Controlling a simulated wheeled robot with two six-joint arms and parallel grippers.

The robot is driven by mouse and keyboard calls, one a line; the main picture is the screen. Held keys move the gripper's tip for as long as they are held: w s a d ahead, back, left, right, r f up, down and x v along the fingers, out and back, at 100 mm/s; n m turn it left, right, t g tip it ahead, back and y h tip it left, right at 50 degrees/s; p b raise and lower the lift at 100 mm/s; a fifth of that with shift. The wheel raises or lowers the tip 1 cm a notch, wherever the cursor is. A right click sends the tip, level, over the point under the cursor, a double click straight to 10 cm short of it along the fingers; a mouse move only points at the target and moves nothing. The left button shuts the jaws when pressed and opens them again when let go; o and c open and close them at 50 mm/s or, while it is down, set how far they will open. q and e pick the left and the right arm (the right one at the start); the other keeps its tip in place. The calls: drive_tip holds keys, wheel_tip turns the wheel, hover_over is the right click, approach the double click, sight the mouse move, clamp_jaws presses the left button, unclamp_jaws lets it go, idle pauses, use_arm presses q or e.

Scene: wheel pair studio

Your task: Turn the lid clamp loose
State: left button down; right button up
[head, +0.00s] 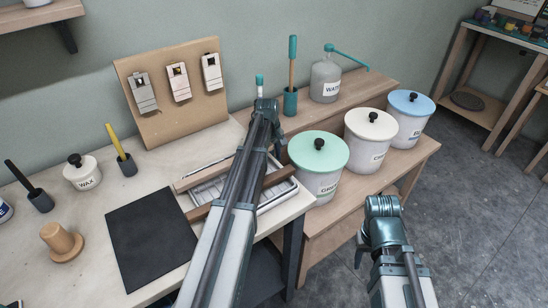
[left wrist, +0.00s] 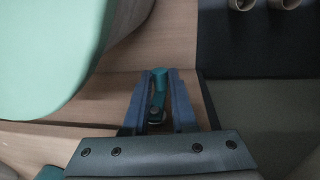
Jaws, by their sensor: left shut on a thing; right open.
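In the left wrist view, my left gripper (left wrist: 156,92) is shut on a small teal-tipped lever (left wrist: 158,82) with a round pivot below it, which looks like the lid clamp. A large pale green lid (left wrist: 45,55) is close by on the left. In the head view, the green lid (head: 318,151) sits on a white bucket (head: 318,186), right of my left arm. That arm hides its own fingertips and the clamp there. My right gripper (head: 362,248) is open and empty at lower right, over the floor; its fingers show only in small part.
Two more lidded buckets, cream-lidded (head: 368,148) and blue-lidded (head: 408,122), stand beside the green one on the wooden bench. A tray (head: 290,193) lies under my left arm. The floor at right is clear.

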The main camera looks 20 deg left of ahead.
use_arm(q)
drive_tip(key=shift+t, duration=0.3)
drive_tip(key=c, duration=0.7)
unclamp_jaws()
drive_tip(key=shift+c, duration=0.2)
drive_tip(key=shift+r, duration=0.1)
wheel_tip(320, 180, up, 14)
drive_tip(key=s+a+p, duration=0.1)
drive_tip(key=s+p, duration=0.1)
drive_tip(key=p, duration=1.1)
drive_tip(key=shift+f+p, duration=0.25)
drive_tip(key=shift+p, duration=0.1)
drive_tip(key=shift+a, duration=0.1)
